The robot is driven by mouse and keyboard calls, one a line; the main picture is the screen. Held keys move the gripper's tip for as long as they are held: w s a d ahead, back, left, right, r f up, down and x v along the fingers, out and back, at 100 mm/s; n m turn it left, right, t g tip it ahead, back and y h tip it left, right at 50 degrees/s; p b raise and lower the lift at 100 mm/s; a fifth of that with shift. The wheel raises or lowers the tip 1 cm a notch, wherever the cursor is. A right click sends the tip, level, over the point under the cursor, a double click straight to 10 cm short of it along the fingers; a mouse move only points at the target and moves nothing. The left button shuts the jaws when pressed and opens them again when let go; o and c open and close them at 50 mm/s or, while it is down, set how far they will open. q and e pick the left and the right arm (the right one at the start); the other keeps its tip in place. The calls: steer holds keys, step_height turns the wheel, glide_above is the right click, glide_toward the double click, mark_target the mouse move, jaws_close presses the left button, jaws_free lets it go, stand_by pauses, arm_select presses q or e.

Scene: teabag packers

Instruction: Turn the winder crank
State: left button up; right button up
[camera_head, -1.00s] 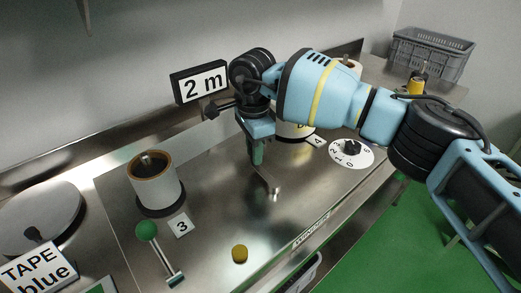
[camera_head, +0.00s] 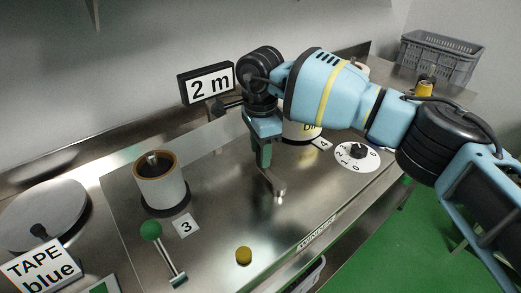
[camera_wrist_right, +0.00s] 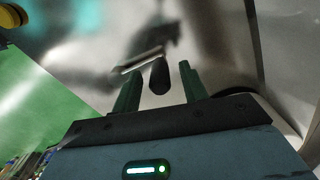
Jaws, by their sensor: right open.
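The winder crank (camera_head: 280,192) is a small silver arm on the steel winder top, partly hidden behind my right gripper (camera_head: 264,158) in the head view. In the right wrist view, the crank's silver arm (camera_wrist_right: 138,62) and its dark upright handle (camera_wrist_right: 159,78) show. My right gripper (camera_wrist_right: 160,74) is open, with one green finger on each side of the handle. I cannot tell whether either finger touches it. My left gripper is not in view.
A green-knobbed lever (camera_head: 151,231) and a white roll (camera_head: 160,182) stand to the left. A yellow button (camera_head: 243,256) is near the front edge. A numbered dial (camera_head: 357,157) lies to the right. A "2 m" sign (camera_head: 207,84) stands behind.

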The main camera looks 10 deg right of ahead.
step_height(320, 180, up, 6)
steer(key=shift+r, duration=0.6)
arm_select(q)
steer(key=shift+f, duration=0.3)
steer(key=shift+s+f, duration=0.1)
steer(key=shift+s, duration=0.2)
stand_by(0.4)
